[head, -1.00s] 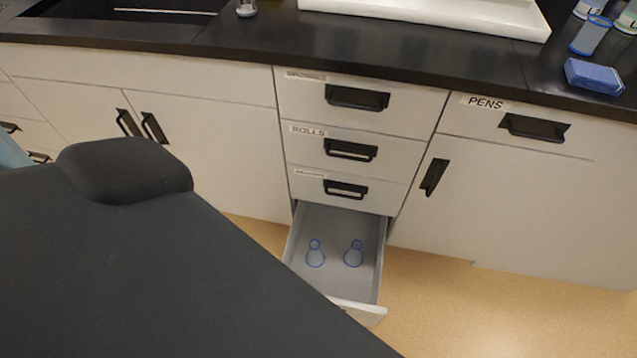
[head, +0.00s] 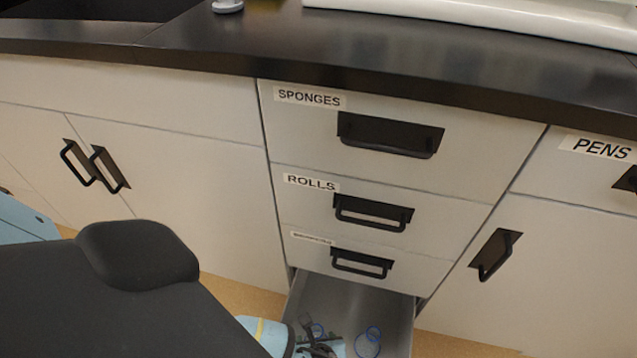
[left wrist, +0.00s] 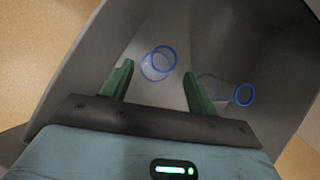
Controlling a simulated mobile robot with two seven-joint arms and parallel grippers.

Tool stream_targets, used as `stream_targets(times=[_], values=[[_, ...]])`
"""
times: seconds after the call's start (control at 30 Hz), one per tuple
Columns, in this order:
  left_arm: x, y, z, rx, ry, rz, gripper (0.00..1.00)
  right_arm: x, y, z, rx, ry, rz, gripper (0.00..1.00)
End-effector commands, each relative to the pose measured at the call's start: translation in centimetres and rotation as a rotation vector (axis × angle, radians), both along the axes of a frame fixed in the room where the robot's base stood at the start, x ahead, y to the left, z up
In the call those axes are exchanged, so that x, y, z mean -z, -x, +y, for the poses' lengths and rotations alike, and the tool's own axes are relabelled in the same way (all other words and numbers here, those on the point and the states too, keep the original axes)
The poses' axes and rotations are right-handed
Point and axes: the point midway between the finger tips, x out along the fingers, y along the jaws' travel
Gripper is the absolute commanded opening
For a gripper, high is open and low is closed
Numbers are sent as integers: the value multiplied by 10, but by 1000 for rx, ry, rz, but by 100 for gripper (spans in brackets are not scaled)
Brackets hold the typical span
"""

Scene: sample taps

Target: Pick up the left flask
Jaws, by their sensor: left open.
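The left flask (head: 317,329) is in the open bottom drawer (head: 398,325), mostly hidden by my left gripper (head: 314,340) in the head view. The right flask (head: 368,343), clear with blue rims, sits beside it. In the left wrist view, one flask with blue rings (left wrist: 158,63) shows beyond and between the fingertips of my left gripper (left wrist: 157,78); it appears to be the left flask. The other flask (left wrist: 242,95) is outside the right-hand finger. My left gripper is open, with nothing held. My right gripper is not in view.
The drawer walls (left wrist: 80,75) rise close around my left gripper. Above the open drawer are shut drawers labelled ROLLS (head: 365,212) and SPONGES (head: 390,135), with protruding black handles. The black countertop (head: 400,70) overhangs them.

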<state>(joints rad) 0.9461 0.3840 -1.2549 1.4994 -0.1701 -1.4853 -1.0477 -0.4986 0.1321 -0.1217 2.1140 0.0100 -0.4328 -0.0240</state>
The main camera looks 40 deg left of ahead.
Motion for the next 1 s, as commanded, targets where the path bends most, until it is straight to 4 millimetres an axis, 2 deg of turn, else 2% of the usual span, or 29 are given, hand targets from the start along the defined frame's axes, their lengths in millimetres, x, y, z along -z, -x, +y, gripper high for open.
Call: stream_targets(times=[0.27, 0.53, 0.77, 1.0], values=[[6, 0, 0, -1, 2, 3, 58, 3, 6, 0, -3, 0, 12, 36], [27, -8, 9, -1, 0, 4, 58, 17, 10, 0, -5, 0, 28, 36], [29, -10, 11, -1, 2, 3, 58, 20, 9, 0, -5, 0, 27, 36], [52, -21, 19, -1, 1, 5, 58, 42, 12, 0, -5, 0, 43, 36]])
